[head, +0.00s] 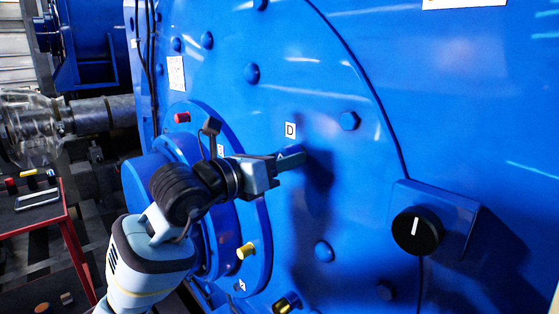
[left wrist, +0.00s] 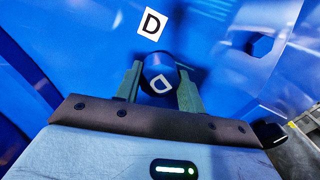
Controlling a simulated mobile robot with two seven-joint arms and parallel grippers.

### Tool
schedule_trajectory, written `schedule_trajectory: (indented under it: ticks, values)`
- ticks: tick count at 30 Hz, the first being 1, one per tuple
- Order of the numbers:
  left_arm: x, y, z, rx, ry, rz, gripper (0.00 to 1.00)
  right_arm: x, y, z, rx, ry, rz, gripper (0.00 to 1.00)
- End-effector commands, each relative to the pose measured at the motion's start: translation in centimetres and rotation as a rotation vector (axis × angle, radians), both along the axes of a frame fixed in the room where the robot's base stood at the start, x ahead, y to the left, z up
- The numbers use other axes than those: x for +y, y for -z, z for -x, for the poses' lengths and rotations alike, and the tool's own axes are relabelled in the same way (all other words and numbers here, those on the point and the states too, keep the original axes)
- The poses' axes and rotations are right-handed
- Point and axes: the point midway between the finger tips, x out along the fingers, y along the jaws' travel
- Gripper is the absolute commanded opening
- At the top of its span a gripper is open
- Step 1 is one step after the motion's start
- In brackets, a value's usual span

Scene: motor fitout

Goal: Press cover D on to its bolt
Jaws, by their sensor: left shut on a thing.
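Cover D (left wrist: 160,73) is a dark blue round cap with a white D on its face. It sits between the two fingers of my left gripper (left wrist: 160,85), which is shut on it. In the head view my left gripper (head: 290,159) is close to the blue motor face, just below the white D label (head: 290,130). The label also shows in the left wrist view (left wrist: 151,24), just above the cover. The bolt for D is hidden behind the cover and fingers, and I cannot tell whether the cover touches it. My right gripper is not in view.
The motor face (head: 340,190) has several blue bolt heads, one at the upper right (head: 349,121). A black knob (head: 417,230) on a blue box juts out at the right. A red cap (head: 182,117) and a yellow fitting (head: 246,250) stick out at the left. A red table (head: 40,218) stands far left.

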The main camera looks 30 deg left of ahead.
Motion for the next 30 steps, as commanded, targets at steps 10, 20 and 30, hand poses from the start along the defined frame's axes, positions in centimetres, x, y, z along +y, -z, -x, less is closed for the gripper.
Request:
schedule_trajectory:
  ticks: [10,20,30]
  values:
    - [-0.3,0.0,-0.7,0.0,0.001,0.002,0.18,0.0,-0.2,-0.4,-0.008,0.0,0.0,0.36]
    - [-0.4,0.0,-1.2,0.0,0.001,0.0,0.47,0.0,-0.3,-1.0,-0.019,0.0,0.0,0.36]
    - [-0.4,0.0,-1.2,0.0,0.0,0.0,0.64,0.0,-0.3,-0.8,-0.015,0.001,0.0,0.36]
